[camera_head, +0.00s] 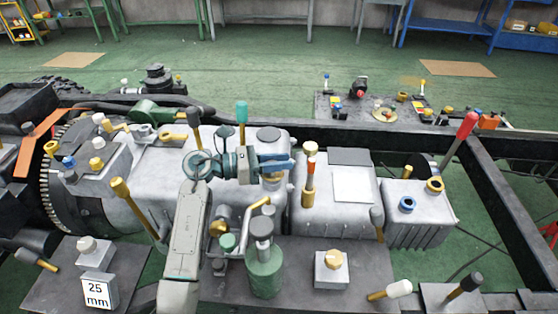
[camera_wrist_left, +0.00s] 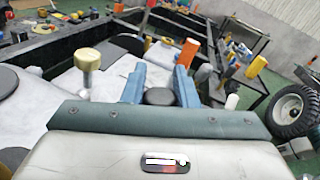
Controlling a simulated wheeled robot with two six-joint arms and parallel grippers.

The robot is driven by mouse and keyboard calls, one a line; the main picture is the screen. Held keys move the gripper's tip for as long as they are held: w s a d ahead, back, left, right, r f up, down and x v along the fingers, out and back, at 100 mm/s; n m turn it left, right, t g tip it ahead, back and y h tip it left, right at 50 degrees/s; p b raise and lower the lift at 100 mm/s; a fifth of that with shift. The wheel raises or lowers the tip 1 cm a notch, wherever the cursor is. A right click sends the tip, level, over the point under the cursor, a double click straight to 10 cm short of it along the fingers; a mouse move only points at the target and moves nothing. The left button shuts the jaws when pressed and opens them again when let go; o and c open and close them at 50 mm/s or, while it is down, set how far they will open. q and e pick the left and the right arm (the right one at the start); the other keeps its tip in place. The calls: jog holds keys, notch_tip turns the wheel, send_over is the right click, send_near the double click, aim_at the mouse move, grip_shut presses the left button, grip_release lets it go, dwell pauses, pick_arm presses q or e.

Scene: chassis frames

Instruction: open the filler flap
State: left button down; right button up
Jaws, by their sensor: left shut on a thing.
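My left gripper (camera_head: 288,165) reaches in over the grey tanks from the left, its blue fingers pointing right. In the left wrist view, the fingers (camera_wrist_left: 159,85) stand apart, with a dark round cap (camera_wrist_left: 159,97) between them, and the gripper is shut on this cap. In the head view the fingers hide most of the held part. A gold fitting (camera_head: 271,180) shows just below them. I cannot tell for sure which part is the filler flap. My right gripper is not in view.
A handle with an orange band (camera_head: 310,172) stands close to the right of the fingers. A green cylinder (camera_head: 264,270) with a dark top stands in front. A red-tipped lever (camera_head: 460,138) rises at the right. Dark frame rails surround the tanks; open green floor lies behind.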

pick_arm(q)
jog(key=shift+w+r+n+g+p, duration=0.35)
jog(key=shift+w+n+p, duration=0.3)
jog(key=shift+n, duration=0.35)
jog(key=shift+w+n+g+y+p, duration=0.3)
jog(key=shift+n+y+p, duration=0.25)
jog(key=shift+n, duration=0.25)
jog(key=shift+w+f, duration=0.1)
jog(key=c, duration=1.1)
grip_release()
jog(key=shift+c, duration=0.2)
jog(key=shift+a, duration=0.1)
